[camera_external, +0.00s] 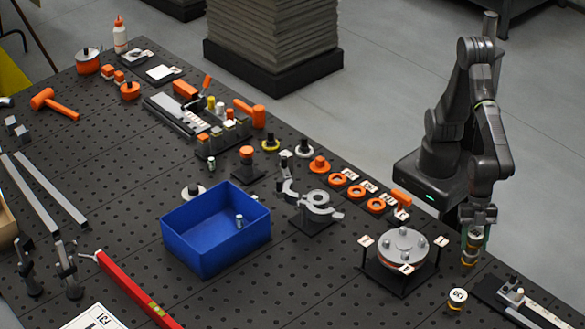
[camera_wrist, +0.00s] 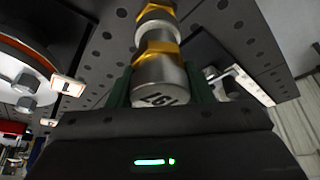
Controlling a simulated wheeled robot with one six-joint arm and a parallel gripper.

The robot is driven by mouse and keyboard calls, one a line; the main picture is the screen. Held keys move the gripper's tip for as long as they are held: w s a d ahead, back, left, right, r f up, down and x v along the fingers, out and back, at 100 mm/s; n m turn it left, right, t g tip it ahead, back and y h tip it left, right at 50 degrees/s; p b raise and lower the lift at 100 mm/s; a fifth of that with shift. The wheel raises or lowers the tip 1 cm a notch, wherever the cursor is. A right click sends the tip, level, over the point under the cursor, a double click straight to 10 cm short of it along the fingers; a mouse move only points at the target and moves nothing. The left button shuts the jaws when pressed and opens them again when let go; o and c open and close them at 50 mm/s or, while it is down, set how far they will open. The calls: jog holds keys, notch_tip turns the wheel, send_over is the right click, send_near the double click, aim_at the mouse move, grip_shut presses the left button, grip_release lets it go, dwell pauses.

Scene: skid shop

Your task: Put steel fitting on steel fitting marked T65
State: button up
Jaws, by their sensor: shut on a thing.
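My gripper (camera_external: 476,236) points down at the right edge of the table, shut on a steel fitting with a gold band. In the wrist view, my gripper (camera_wrist: 158,88) holds this fitting (camera_wrist: 158,78) between its fingers, and the face towards the camera has a dark mark, perhaps T61. A second silver-and-gold section (camera_wrist: 155,22) lies in line beyond it; in the external view gold bands (camera_external: 469,262) also show below the fingers. I cannot tell whether these two sections touch or are one piece. No T65 mark is readable. Another marked fitting (camera_external: 457,298) stands apart, lower left of the gripper.
A round steel flange with bolts (camera_external: 405,244) stands left of the gripper. A dark tray with a metal tool (camera_external: 515,295) lies to the right. Orange rings (camera_external: 357,192) and a blue bin (camera_external: 205,255) stand farther left. Bare perforated table lies around the free-standing fitting.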

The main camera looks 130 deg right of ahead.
jog(key=shift+f, duration=0.2)
jog(key=o, duration=1.1)
jog(key=shift+r, duration=0.25)
jog(key=v, duration=1.1)
jog(key=shift+s+d+r+b, duration=0.15)
jog(key=shift+r+b, duration=0.15)
jog(key=shift+b, duration=0.05)
